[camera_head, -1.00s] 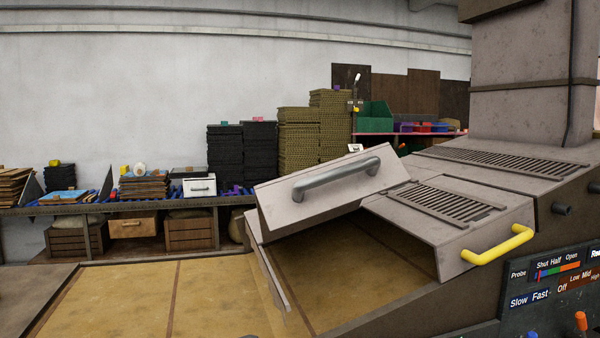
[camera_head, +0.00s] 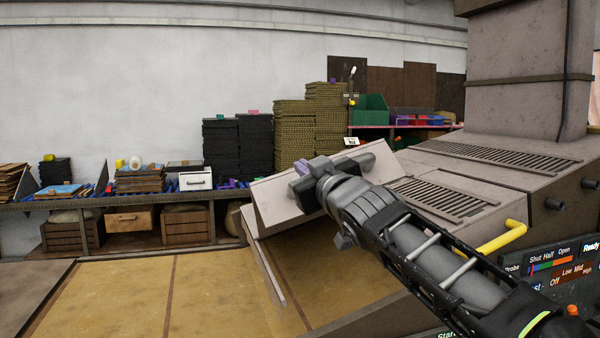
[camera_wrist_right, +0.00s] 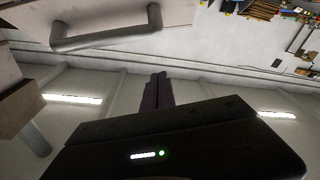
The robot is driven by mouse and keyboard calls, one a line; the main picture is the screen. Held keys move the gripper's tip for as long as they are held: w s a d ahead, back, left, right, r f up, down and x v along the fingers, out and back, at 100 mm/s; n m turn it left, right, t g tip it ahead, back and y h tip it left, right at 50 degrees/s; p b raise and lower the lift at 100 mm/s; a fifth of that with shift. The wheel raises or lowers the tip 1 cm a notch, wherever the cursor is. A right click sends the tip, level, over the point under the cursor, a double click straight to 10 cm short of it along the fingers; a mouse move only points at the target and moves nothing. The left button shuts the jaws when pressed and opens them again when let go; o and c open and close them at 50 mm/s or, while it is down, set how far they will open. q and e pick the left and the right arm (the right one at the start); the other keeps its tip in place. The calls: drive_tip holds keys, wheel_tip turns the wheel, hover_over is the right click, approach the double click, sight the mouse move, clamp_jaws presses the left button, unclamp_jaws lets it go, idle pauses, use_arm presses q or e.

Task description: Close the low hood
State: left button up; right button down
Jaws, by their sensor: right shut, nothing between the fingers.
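The low hood (camera_head: 272,205) is a grey metal flap that stands tilted up over the tan bed at the machine's front. Its grey bar handle (camera_wrist_right: 105,32) shows at the upper left of the right wrist view; in the head view my right arm mostly hides it. My right gripper (camera_head: 301,167) is in front of the flap's upper part, near the handle. Its fingers (camera_wrist_right: 157,92) are shut and empty, and in the wrist view they appear apart from the handle. I cannot tell whether the gripper touches the flap. My left gripper is not in view.
A second hood section with a vent grille (camera_head: 440,198) and a yellow handle (camera_head: 503,238) lies behind and right of the flap. A control panel (camera_head: 560,272) is at the right. The tan bed (camera_head: 120,295) is clear at left. A loaded shelf stands behind.

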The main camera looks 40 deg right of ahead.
drive_tip(key=f+p+x, duration=0.1)
drive_tip(key=p+x, duration=0.1)
drive_tip(key=x, duration=0.8)
use_arm(q)
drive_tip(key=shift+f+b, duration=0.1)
drive_tip(key=shift+b, duration=1.05)
use_arm(e)
drive_tip(key=shift+s+d+f, duration=0.2)
drive_tip(key=shift+s+f, duration=0.15)
drive_tip(key=shift+f, duration=0.35)
drive_tip(key=shift+s+d+f, duration=0.25)
drive_tip(key=shift+s+f, duration=0.15)
drive_tip(key=shift+f, duration=0.3)
